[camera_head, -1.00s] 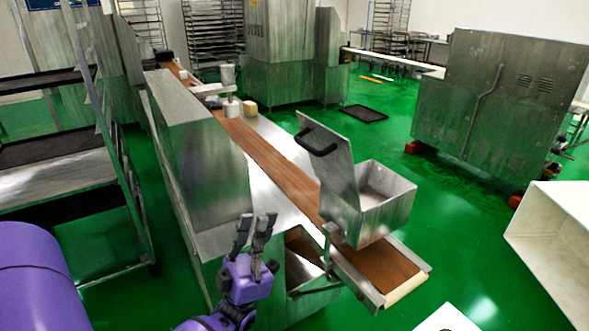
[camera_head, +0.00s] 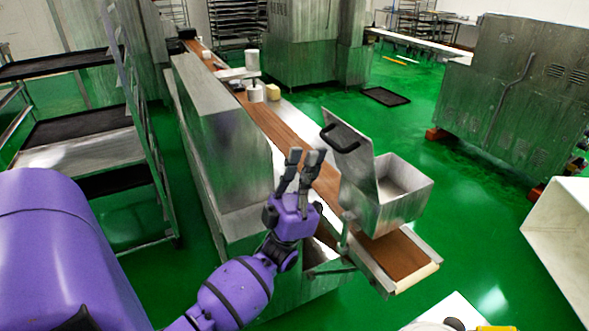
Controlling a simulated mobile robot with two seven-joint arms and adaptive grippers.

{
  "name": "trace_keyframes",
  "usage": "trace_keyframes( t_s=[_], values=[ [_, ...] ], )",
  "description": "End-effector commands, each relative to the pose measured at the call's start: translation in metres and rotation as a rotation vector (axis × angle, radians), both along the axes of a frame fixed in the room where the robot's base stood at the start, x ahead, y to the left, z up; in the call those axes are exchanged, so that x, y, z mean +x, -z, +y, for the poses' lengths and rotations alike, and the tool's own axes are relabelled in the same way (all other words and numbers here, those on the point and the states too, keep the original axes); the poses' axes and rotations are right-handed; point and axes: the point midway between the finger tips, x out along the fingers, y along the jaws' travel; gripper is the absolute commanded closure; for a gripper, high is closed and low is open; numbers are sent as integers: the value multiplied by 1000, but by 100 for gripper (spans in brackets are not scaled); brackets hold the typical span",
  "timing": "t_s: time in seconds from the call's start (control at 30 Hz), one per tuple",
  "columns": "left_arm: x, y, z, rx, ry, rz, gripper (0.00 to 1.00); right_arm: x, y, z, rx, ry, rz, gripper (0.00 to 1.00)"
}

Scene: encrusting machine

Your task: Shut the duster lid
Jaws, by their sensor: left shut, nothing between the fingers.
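The duster (camera_head: 405,207) is an open-topped metal box above the front end of the brown conveyor belt. Its lid (camera_head: 352,163) stands raised and tilted at the box's left side, with a black handle (camera_head: 343,137) near its upper edge. The inside of the box shows. My purple left gripper (camera_head: 306,154) is left of the lid, with its grey fingers pointing up and away. It is shut and empty, and looks apart from the lid. My right gripper is out of view.
The brown belt (camera_head: 262,113) runs back beside a tall metal housing (camera_head: 228,130). A tray rack (camera_head: 90,150) stands at left, a metal machine (camera_head: 515,95) at back right. A pale bin (camera_head: 565,235) is at right. Green floor is clear between.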

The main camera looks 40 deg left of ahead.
Motion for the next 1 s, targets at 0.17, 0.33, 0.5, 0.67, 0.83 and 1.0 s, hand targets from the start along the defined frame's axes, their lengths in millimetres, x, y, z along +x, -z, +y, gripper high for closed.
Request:
trace_keyframes(
  t_s=[0.17,0.33,0.5,0.67,0.83,1.0],
  values=[
    [2,-1,-1,0,0,1,100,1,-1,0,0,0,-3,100],
    [2,0,-1,-1,0,1,100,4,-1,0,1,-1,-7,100],
    [3,-3,-1,4,0,9,100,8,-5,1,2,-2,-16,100],
    [8,-9,-2,19,-1,42,100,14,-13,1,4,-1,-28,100],
    [11,-11,-3,27,-1,65,100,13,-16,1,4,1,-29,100],
    [15,-16,-4,39,-1,91,100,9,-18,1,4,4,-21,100]
  ],
)
